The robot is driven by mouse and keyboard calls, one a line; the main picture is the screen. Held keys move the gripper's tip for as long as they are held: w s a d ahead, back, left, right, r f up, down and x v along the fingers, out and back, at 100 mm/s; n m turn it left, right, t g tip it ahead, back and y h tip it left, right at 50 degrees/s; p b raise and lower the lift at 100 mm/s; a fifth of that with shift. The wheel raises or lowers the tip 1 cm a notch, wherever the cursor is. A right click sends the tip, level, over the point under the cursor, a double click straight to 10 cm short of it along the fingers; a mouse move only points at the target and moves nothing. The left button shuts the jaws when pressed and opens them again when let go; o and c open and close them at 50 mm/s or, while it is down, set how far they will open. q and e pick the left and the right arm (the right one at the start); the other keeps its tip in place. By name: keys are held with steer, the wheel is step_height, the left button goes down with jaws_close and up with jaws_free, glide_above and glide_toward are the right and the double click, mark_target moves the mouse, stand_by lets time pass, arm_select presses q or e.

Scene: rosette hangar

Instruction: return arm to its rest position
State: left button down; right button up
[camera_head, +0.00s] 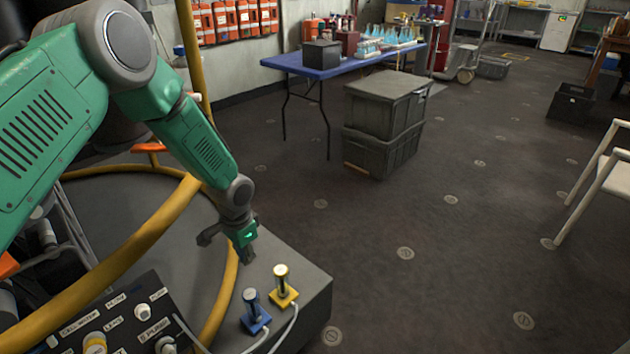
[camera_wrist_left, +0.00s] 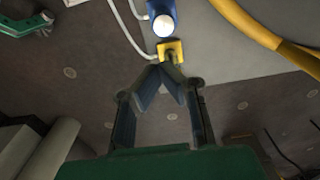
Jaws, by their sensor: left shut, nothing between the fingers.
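My green left arm (camera_head: 195,140) reaches in from the left over a dark grey box-shaped console. My left gripper (camera_head: 246,258) hangs at its end, just above and beside the yellow-based joystick (camera_head: 281,285). In the left wrist view, the left gripper (camera_wrist_left: 166,64) has its two fingers closed together at the tips, with nothing held. The yellow joystick base (camera_wrist_left: 176,46) shows just beyond the fingertips; I cannot tell if they touch. The blue-based joystick (camera_head: 254,312) stands next to the yellow one. A small green arm part (camera_wrist_left: 28,26) shows at upper left, too small to read.
A yellow rail (camera_head: 150,235) curves around the console area close to my left arm. A control panel (camera_head: 110,320) with knobs sits at lower left. Stacked dark crates (camera_head: 383,130) and a blue table (camera_head: 340,62) stand farther back. The floor to the right is mostly clear.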

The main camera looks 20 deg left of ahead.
arm_select(q)
steer(key=s+d+f+n+h, duration=0.1)
steer(key=s+d+f, duration=0.25)
steer(key=s, duration=0.35)
steer(key=s+d+f, duration=0.3)
steer(key=s+d, duration=0.1)
steer(key=s, duration=0.2)
steer(key=s+r+n+y, duration=0.1)
steer(key=s+n, duration=0.2)
steer(key=s, duration=1.4)
steer(key=shift+a+r+t, duration=0.3)
